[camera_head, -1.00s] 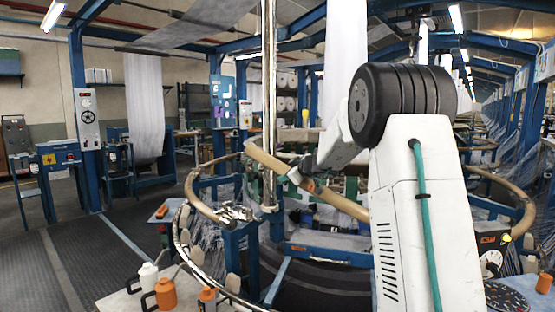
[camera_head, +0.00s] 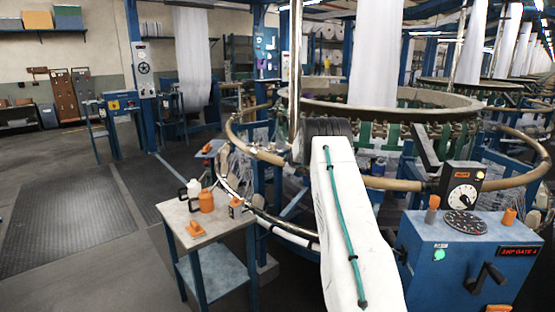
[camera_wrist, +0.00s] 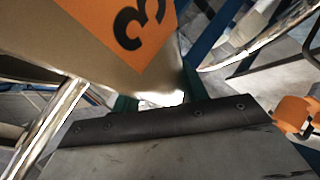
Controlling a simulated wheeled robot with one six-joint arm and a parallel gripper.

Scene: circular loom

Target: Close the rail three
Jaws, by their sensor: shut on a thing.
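Rail three (camera_wrist: 95,55) is a tan curved bar that fills the upper left of the wrist view. Its orange tag (camera_wrist: 118,22) carries a black 3. My gripper (camera_wrist: 165,115), a grey plate with a dark rubber edge, lies right against the rail and is shut on it. In the head view my white arm hides the gripper and the tag. Tan rail sections of the loom's ring show left of the arm (camera_head: 268,157) and right of it (camera_head: 400,184). The stretch behind the arm is hidden, so I cannot tell whether the ring is continuous there.
A blue control box (camera_head: 440,270) with a crank stands right. A chrome pole (camera_head: 295,75) rises behind. Floor at left is clear.

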